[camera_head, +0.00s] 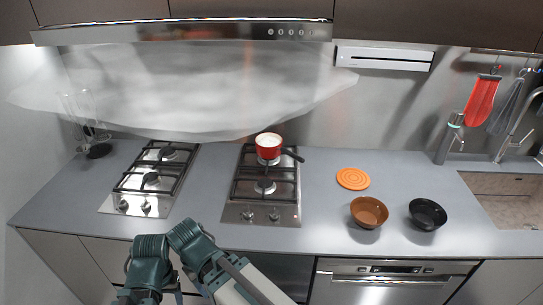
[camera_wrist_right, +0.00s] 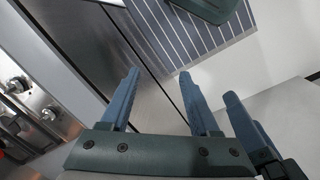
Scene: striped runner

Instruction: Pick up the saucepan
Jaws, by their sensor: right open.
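The red saucepan (camera_head: 268,152) stands upright on the back burner of the right-hand hob in the head view. It has a pale inside, and its dark handle points right. My right gripper (camera_wrist_right: 160,90) is open and empty in the right wrist view, low in front of the cabinet fronts and well away from the saucepan. Part of another blue finger shows at the right of that view, probably my left gripper's; its opening cannot be told. Neither gripper's fingertips can be made out in the head view, where green arm joints of mine show at the bottom.
A second hob (camera_head: 149,178) is on the left, with a clear glass item (camera_head: 88,125) behind it. An orange trivet (camera_head: 352,178), a brown bowl (camera_head: 368,212) and a black bowl (camera_head: 427,214) stand right of the saucepan. A range hood (camera_head: 190,32) hangs above. A striped runner (camera_wrist_right: 195,30) lies on the floor.

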